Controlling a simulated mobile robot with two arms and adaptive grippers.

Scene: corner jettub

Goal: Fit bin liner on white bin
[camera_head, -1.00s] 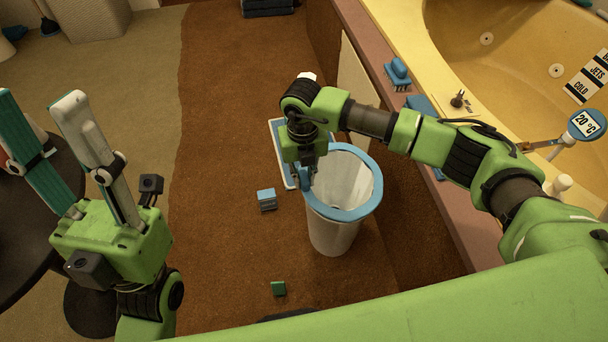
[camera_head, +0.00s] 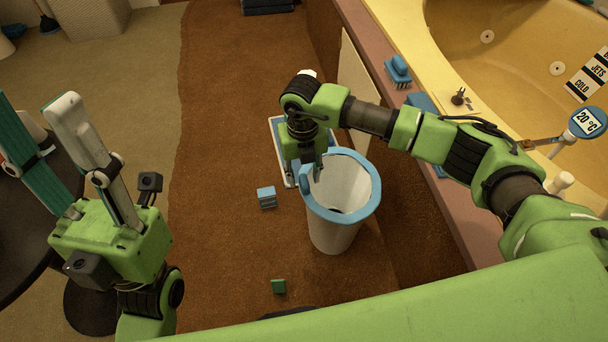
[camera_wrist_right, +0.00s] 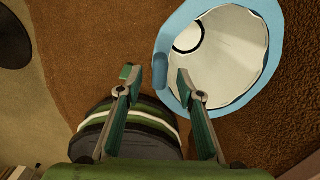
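The white bin (camera_head: 332,236) stands upright on the brown floor in the head view. A blue ring (camera_head: 362,212) with a small tab (camera_head: 305,180) sits around its top rim; the bin's inside looks white. The ring (camera_wrist_right: 178,42) and tab (camera_wrist_right: 160,70) also show in the right wrist view. My right gripper (camera_head: 312,172) is by the ring's left side, its fingers apart. In the wrist view the tab appears between the fingertips of the right gripper (camera_wrist_right: 156,76), with gaps on both sides. My left gripper (camera_head: 37,98) is open and empty at the left, away from the bin.
A small blue block (camera_head: 266,197) and a green block (camera_head: 279,287) lie on the floor left of the bin. A blue-edged flat thing (camera_head: 279,140) lies behind my right gripper. The tub ledge (camera_head: 440,185) rises on the right, holding a blue brush (camera_head: 398,72).

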